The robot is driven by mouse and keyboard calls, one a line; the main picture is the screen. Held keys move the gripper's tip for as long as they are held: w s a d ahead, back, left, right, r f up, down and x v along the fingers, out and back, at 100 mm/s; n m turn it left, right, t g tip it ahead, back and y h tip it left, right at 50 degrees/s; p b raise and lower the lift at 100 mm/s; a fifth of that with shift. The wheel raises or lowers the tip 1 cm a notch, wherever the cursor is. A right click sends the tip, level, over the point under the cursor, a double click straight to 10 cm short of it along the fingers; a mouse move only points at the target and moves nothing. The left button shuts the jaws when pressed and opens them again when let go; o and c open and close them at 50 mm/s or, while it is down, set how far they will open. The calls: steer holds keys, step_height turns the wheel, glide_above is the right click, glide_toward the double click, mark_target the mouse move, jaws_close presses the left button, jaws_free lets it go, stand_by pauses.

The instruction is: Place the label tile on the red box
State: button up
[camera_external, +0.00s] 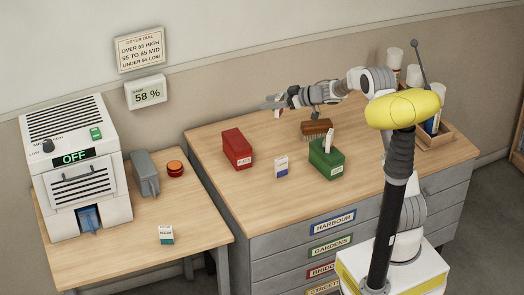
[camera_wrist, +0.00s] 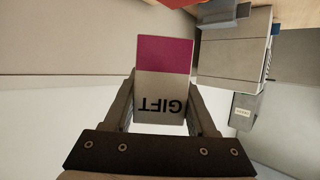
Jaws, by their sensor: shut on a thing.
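My gripper (camera_external: 272,103) is raised above the back left part of the wooden desk, up and to the right of the red box in the picture. In the wrist view, my gripper (camera_wrist: 163,88) is shut on a tile (camera_wrist: 162,85) with a magenta band and a pale part reading GIFT, upside down in the picture. The tile is hard to make out in the external view. The red box (camera_external: 237,148) stands closed on the left of the desk with a small pale label on its front. Nothing lies on its top.
A white and blue tile (camera_external: 281,167) stands between the red box and a green box (camera_external: 326,160) holding pale cards. A brush (camera_external: 317,127) lies behind. On the left table are a dryer (camera_external: 78,165), a grey device (camera_external: 145,173) and a teal-marked tile (camera_external: 166,234).

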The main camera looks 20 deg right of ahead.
steer(key=w+a+f, duration=0.1)
steer(key=a+f, duration=0.1)
steer(key=a, duration=0.2)
steer(key=w+a+f+b, duration=0.1)
steer(key=a+f, duration=0.1)
steer(key=a, duration=0.2)
steer(key=w+a+f+b, duration=0.1)
steer(key=a+f, duration=0.2)
steer(key=a, duration=0.1)
steer(key=shift+w+a, duration=0.15)
steer(key=shift+a, duration=0.05)
steer(key=shift+f+b, duration=0.65)
steer(key=shift+f, duration=1.3)
steer(key=shift+f, duration=0.1)
steer(key=shift+f, duration=0.15)
steer(key=o, duration=1.4)
